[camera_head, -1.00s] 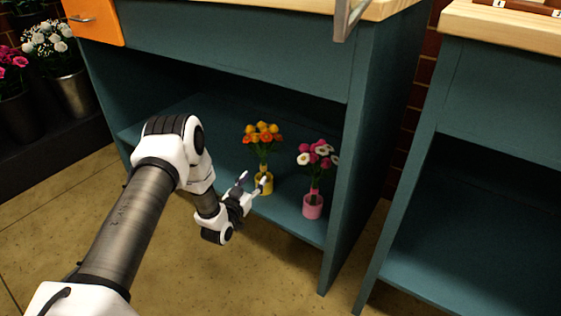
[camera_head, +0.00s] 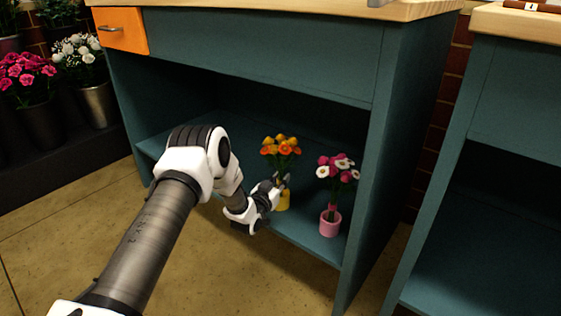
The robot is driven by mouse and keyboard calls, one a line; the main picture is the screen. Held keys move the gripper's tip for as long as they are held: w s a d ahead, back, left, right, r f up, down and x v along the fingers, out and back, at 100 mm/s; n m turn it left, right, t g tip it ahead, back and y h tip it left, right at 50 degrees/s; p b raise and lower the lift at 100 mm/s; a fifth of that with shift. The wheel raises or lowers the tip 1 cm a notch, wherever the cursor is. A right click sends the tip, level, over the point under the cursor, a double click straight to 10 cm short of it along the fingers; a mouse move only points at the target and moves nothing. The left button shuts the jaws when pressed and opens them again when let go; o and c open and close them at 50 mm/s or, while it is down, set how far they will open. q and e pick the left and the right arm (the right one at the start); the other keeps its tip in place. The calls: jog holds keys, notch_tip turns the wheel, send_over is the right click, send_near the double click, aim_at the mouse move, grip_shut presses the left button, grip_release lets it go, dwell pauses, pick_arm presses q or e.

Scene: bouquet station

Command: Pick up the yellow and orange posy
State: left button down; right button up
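The yellow and orange posy (camera_head: 281,146) stands upright in a yellow pot (camera_head: 284,202) on the lower shelf of the teal bench. My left gripper (camera_head: 282,181) is at the posy's stems, just above the pot, coming in from the left and front. Its fingers overlap the stems and the pot's top. I cannot tell whether they are closed on the stems or only beside them. My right gripper is not in view.
A pink and white posy in a pink pot (camera_head: 330,223) stands close on the right. The shelf's (camera_head: 185,137) right side panel (camera_head: 385,150) and the bench top (camera_head: 300,12) bound the space. Buckets of flowers (camera_head: 97,103) stand at the far left.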

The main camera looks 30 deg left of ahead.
aim_at(280, 136)
pick_arm(q)
notch_tip(280, 136, up, 11)
jog(key=p, duration=0.7)
jog(key=shift+r, duration=0.2)
notch_tip(280, 136, up, 6)
jog(key=p, duration=0.5)
jog(key=shift+f, duration=0.2)
jog(key=shift+s+f, duration=0.1)
